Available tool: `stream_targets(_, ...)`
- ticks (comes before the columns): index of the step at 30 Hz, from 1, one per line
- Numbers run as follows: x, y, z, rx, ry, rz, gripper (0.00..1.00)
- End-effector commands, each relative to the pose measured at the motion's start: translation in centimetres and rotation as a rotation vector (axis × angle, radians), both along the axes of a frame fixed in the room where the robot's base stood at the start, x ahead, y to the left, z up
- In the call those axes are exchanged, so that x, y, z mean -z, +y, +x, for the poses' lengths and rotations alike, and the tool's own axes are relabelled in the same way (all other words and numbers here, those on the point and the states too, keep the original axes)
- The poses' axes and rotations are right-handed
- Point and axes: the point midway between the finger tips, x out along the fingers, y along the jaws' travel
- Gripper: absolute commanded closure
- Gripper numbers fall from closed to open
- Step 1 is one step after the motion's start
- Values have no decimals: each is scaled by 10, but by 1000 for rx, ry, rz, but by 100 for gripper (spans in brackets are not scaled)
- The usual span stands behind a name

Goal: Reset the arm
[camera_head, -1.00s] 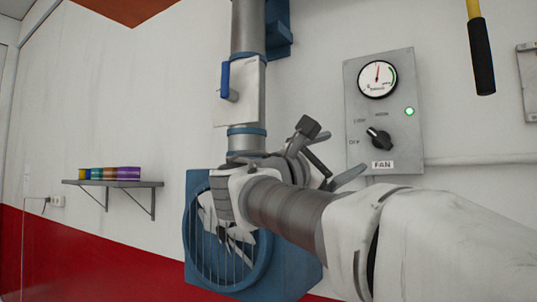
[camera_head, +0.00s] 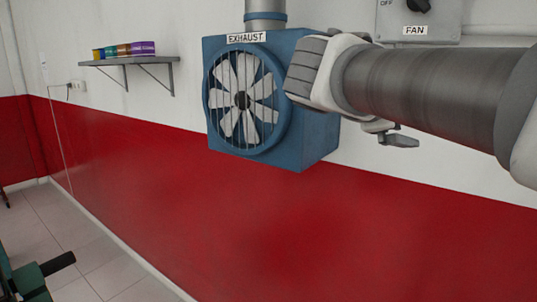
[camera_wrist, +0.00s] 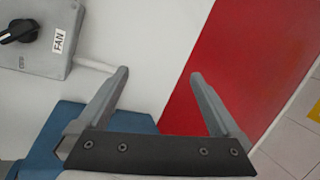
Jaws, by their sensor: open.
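My arm reaches in from the right in the head view, in front of the white and red wall. The fingers of my gripper show mostly hidden behind my wrist there, with one finger (camera_head: 397,140) visible below it. In the wrist view my gripper (camera_wrist: 160,75) is open, its two fingers wide apart with nothing between them. Behind the fingers are bare white wall and the red band. The fan control panel (camera_head: 418,20) is above my arm, and its black knob shows in the wrist view (camera_wrist: 18,31).
A blue exhaust fan (camera_head: 242,100) on the wall is close to my wrist. A green object (camera_head: 30,278) with a dark handle is at the lower left. The tiled floor (camera_head: 95,262) there is partly clear.

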Motion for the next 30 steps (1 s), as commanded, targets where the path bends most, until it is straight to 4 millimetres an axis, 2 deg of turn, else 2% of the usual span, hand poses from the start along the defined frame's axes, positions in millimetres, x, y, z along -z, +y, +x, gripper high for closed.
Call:
stream_targets(1, 24, -5, -15, 18, 1, 103, 0)
stream_targets(3, 61, -6, -34, 49, 0, 261, 0)
stream_targets(7, 124, 1, -72, 131, -20, 563, 0)
stream_targets(12, 195, 25, -119, 284, -70, 958, 0)
stream_targets(15, 226, 43, -142, 383, -109, 1167, 0)
stream_targets(18, 248, 59, -157, 473, -144, 1333, 0)
stream_targets(21, 261, 71, -167, 537, -170, 1443, 0)
stream_targets(30, 268, 79, -172, 579, -186, 1515, 2)
